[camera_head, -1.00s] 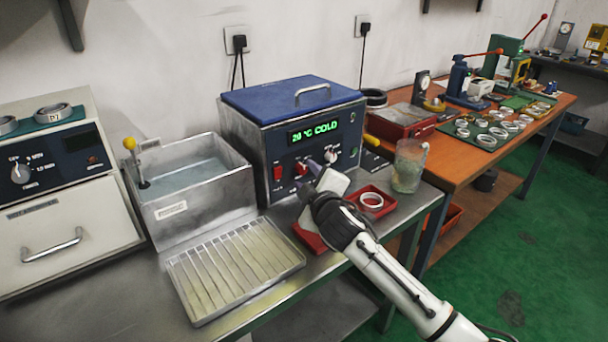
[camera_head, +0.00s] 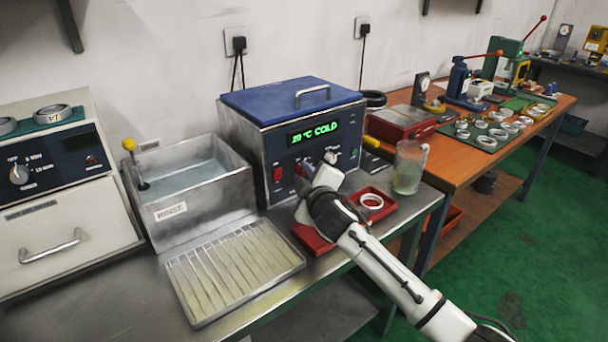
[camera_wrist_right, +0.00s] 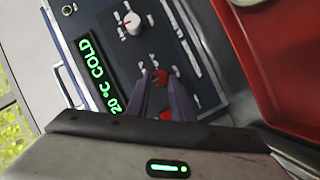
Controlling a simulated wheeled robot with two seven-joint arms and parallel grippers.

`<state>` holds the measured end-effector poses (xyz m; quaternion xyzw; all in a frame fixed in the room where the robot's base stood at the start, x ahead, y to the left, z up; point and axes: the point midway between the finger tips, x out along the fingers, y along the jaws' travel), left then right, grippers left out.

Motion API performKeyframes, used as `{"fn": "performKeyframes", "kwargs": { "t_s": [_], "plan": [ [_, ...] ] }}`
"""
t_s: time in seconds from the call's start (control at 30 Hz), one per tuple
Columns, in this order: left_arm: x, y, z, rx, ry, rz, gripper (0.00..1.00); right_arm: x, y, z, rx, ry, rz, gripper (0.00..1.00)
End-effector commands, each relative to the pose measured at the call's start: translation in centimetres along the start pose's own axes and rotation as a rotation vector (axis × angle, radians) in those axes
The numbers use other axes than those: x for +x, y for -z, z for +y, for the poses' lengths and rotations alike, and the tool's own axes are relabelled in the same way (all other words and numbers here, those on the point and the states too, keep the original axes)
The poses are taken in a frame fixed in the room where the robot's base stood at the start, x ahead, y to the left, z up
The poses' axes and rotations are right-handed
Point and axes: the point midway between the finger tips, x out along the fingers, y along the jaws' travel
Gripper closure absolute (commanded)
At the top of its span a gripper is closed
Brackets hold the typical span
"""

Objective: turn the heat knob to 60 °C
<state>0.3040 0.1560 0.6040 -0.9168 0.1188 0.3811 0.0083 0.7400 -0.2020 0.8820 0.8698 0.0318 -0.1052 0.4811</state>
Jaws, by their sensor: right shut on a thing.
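The heater bath (camera_head: 252,140) is a steel box with a blue lid and a dark front panel. Its green display (camera_head: 314,132) reads 20 °C COLD. In the right wrist view a red knob (camera_wrist_right: 160,75) sits between the fingertips of my right gripper (camera_wrist_right: 157,84), which is shut on it. A white knob (camera_wrist_right: 132,24) is beside it on the panel, outside the jaws. In the head view my right gripper (camera_head: 304,169) is against the panel and mostly hides the red knob. The panel's small markings are too small to read. My left gripper is not in view.
A red switch (camera_head: 278,174) is left of the gripper. The rinse tank (camera_head: 203,190) and a ribbed tray (camera_head: 236,268) stand to the left. A red tray (camera_head: 383,217) with a ring and a glass jug (camera_head: 409,168) stand close on the right.

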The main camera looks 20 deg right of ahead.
Motion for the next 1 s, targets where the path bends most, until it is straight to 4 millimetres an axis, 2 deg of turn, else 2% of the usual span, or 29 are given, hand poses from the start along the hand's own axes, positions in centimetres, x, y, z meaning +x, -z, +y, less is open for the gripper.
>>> {"fn": "performKeyframes", "kwargs": {
  "t_s": [0.37, 0.73, 1.0],
  "plan": [
    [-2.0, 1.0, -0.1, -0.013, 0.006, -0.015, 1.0, -0.1, 0.2, 0.7, 0.126, 0.061, -0.008, 1.0],
    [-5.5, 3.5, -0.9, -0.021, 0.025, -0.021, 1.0, -0.1, 0.1, 1.2, 0.423, 0.202, -0.022, 1.0],
    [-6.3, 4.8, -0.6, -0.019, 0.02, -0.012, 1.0, 0.2, -0.4, 1.2, 0.652, 0.31, -0.03, 1.0]
  ]
}}
